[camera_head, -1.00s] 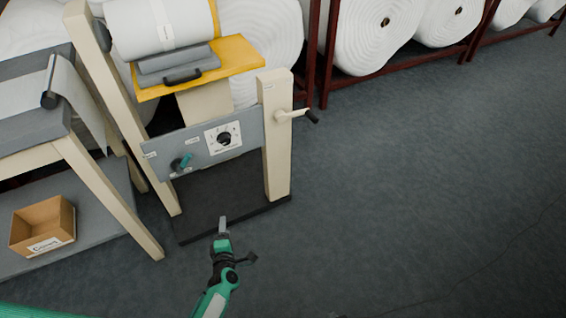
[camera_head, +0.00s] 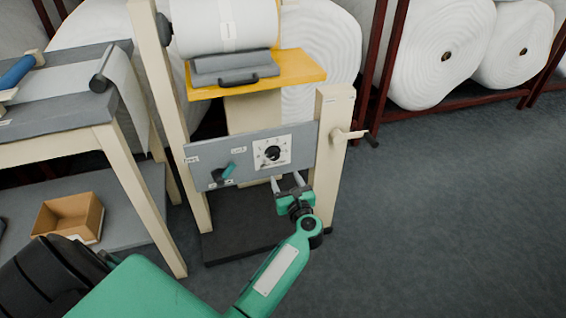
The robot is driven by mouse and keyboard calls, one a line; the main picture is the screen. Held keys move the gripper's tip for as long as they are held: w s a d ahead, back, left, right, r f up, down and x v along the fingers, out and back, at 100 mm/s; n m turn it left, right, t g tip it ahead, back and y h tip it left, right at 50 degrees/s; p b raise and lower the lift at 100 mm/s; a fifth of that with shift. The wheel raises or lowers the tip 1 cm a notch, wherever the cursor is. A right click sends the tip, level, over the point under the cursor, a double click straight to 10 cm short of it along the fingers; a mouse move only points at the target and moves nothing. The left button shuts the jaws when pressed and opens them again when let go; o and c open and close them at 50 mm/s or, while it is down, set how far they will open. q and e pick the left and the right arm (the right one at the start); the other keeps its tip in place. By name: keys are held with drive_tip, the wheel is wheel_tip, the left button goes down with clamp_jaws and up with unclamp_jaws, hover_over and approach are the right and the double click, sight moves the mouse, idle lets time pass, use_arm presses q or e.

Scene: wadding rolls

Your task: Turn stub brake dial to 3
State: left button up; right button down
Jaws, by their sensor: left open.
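The black dial (camera_head: 272,153) sits on a white scale plate on the grey control panel (camera_head: 206,168) of the cream-framed stand. The scale marks are too small to read. A teal lever or switch (camera_head: 228,170) is on the panel to the left of the dial. My left gripper (camera_head: 288,182) is open and empty, its two fingers pointing up at the panel just below the dial plate. I cannot tell whether the fingertips touch the panel. The dial is in clear view, with a gap in the picture between it and the fingers. My right gripper is not in view.
A crank handle (camera_head: 352,135) sticks out from the right post. A yellow shelf (camera_head: 310,68) with a grey block and a white roll (camera_head: 225,20) is above the panel. A cardboard box (camera_head: 68,217) lies on the low shelf at left. The floor at right is clear.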

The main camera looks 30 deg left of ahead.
sight(275, 157)
use_arm(q)
drive_tip(key=x, duration=0.9)
drive_tip(key=shift+w+a+b, duration=0.2)
drive_tip(key=shift+a+b, duration=0.05)
drive_tip(key=shift+b, duration=0.15)
drive_tip(key=shift+w+a, duration=0.3)
drive_tip(key=shift+a, duration=0.05)
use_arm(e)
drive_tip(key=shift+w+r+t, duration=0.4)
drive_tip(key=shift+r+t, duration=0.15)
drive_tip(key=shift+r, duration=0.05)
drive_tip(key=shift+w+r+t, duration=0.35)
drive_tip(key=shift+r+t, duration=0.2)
use_arm(q)
drive_tip(key=c, duration=1)
